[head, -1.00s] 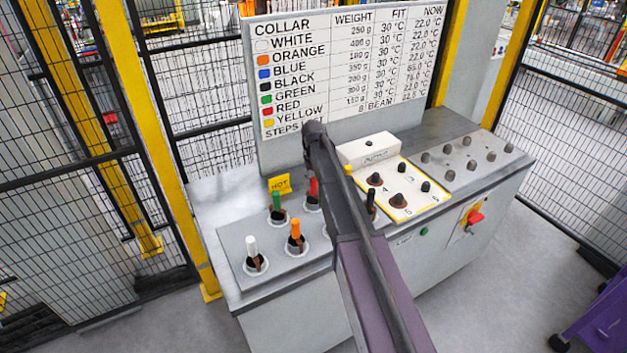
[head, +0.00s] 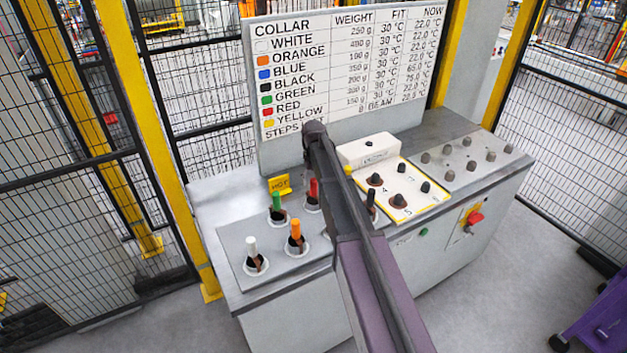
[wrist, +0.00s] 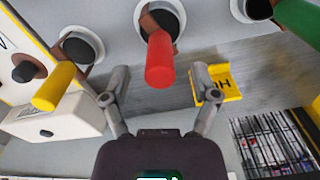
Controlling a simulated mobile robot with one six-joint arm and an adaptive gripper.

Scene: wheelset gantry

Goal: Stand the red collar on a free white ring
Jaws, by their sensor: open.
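The red collar (head: 313,188) has an upright red handle and a dark base in a white ring (head: 312,208) at the back of the grey plate. In the wrist view the red collar (wrist: 160,62) points toward the camera, between my fingers. My gripper (wrist: 159,72) is open, with a finger on each side of the red handle; no contact shows. In the head view my arm hides the gripper's fingertips and part of the plate. The white rings clearly seen each hold a collar; I cannot make out a free one.
White (head: 252,247), orange (head: 296,231) and green (head: 277,203) collars stand near the red one. A yellow handle (wrist: 54,87) is at left in the wrist view. A yellow HOT sign (head: 279,184) stands behind. A white box (head: 368,150) and yellow-edged panel are to the right.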

